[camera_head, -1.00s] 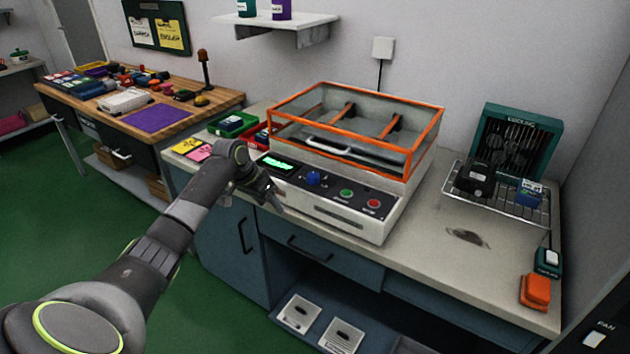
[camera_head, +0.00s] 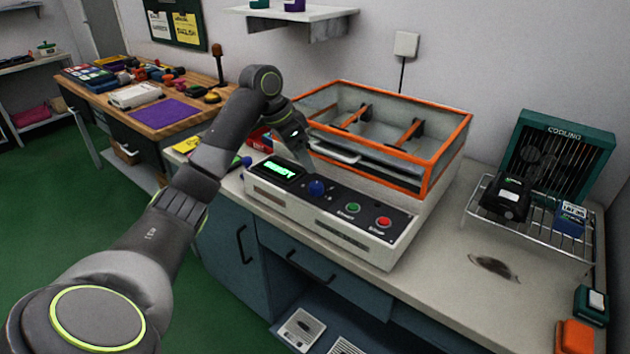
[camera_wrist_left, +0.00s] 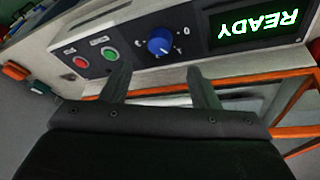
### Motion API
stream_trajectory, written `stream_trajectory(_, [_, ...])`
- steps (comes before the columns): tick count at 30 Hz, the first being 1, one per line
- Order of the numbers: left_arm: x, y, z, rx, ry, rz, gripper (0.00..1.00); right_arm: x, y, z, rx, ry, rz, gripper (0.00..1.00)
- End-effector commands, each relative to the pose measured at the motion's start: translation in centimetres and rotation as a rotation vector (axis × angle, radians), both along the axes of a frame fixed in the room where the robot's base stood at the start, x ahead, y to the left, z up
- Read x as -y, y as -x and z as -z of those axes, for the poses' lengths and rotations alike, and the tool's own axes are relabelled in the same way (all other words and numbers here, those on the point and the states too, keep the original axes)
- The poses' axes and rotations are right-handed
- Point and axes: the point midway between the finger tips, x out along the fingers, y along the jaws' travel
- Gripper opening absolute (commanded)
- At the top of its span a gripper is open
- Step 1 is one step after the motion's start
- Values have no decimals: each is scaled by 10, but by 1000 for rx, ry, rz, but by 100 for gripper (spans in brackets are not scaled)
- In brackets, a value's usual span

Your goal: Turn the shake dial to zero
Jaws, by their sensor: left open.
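The shake dial is a round blue knob (camera_head: 316,188) on the shaker's front panel (camera_head: 335,215). It sits between a lit green display (camera_head: 279,170) and a green button (camera_head: 353,208). In the left wrist view the dial (camera_wrist_left: 160,42) appears upside down, with a pale pointer mark and a printed 0 near it; the display reads READY. My left gripper (camera_head: 303,160) is above and behind the dial, pointing down. In the wrist view its two fingers (camera_wrist_left: 160,82) are apart and empty, with the dial beyond their tips, not between them. My right gripper is not in view.
The shaker's orange-framed box (camera_head: 380,130) stands right behind the panel. A red button (camera_head: 383,222) is right of the green one. A wire rack (camera_head: 530,225) with dark blocks stands right, before a cooling unit (camera_head: 560,140). Bench top between is mostly clear.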

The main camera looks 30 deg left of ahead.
Motion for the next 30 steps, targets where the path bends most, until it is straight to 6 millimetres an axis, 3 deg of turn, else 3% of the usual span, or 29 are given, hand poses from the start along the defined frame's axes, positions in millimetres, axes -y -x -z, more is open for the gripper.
stream_trajectory(5, [11, -11, 37, -4, 4, 0, 55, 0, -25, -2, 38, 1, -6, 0])
stream_trajectory(12, [19, -22, 69, -1, 2, -1, 55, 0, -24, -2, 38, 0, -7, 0])
stream_trajectory(25, [21, -25, 78, 0, -1, -1, 55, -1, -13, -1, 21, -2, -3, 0])
stream_trajectory(30, [21, -25, 77, 0, -1, -1, 33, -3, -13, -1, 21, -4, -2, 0])
